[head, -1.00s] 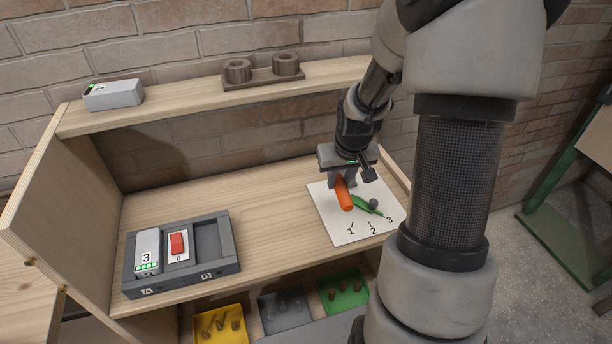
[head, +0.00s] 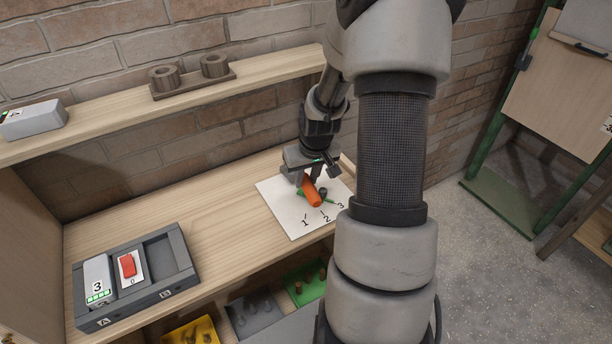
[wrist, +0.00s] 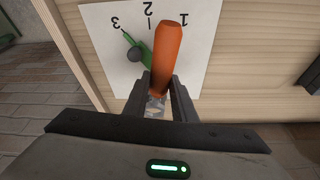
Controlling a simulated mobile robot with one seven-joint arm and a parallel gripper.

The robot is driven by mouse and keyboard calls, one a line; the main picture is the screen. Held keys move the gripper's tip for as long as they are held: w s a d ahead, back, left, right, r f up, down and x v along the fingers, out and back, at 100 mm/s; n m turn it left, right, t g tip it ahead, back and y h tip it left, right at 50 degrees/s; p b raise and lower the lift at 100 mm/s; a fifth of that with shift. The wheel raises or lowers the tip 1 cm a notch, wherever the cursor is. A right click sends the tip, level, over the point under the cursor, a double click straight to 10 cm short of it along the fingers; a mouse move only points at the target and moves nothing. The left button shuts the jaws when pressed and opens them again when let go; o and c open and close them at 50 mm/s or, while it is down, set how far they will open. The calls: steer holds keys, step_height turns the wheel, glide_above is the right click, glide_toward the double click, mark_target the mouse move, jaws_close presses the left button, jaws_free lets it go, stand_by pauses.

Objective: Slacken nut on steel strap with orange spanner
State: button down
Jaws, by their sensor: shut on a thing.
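The orange spanner (head: 313,193) shows as a thick rounded orange bar. It also shows in the wrist view (wrist: 168,50), lying over the white card (wrist: 205,60) marked 1, 2 and 3. My gripper (head: 307,180) is shut on its near end, with a finger on each side (wrist: 161,85). Its free end points between marks 1 and 2. A green pointer (wrist: 131,42) with a dark round knob (wrist: 134,54) lies beside it, tip towards mark 3. A greyish patch shows between my fingers; I cannot tell what it is. I cannot make out a nut or steel strap.
A dark tray (head: 184,283) with a grey block (head: 97,276) and a red switch (head: 128,265) stands at the left. A shelf (head: 120,121) runs along the brick wall behind. Bins sit below the front edge. Bare wood lies between tray and card.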

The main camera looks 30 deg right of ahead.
steer(key=shift+w+a+f+m+b, duration=0.2)
steer(key=shift+a+f+m+b, duration=0.1)
steer(key=shift+a+f+b, duration=0.15)
steer(key=a+m+b, duration=0.1)
steer(key=a+m+h+b, duration=0.1)
steer(key=b, duration=0.1)
steer(key=shift+w+a+r+m, duration=0.1)
steer(key=shift+w+a+m, duration=0.2)
steer(key=shift+w, duration=0.1)
steer(key=w+a+m, duration=0.2)
steer(key=m, duration=0.1)
steer(key=w+a+m+g+h, duration=0.1)
steer(key=w+m, duration=0.1)
steer(key=m, duration=0.1)
steer(key=w+a+m+g+p, duration=0.1)
steer(key=w+a+m, duration=0.1)
steer(key=shift+w+a+f+m+h, duration=0.2)
steer(key=shift+w+a+m+h, duration=0.1)
steer(key=shift+a+m+h, duration=0.1)
steer(key=shift+f, duration=0.15)
steer(key=shift+f+b, duration=0.8)
steer(key=shift+f, duration=0.2)
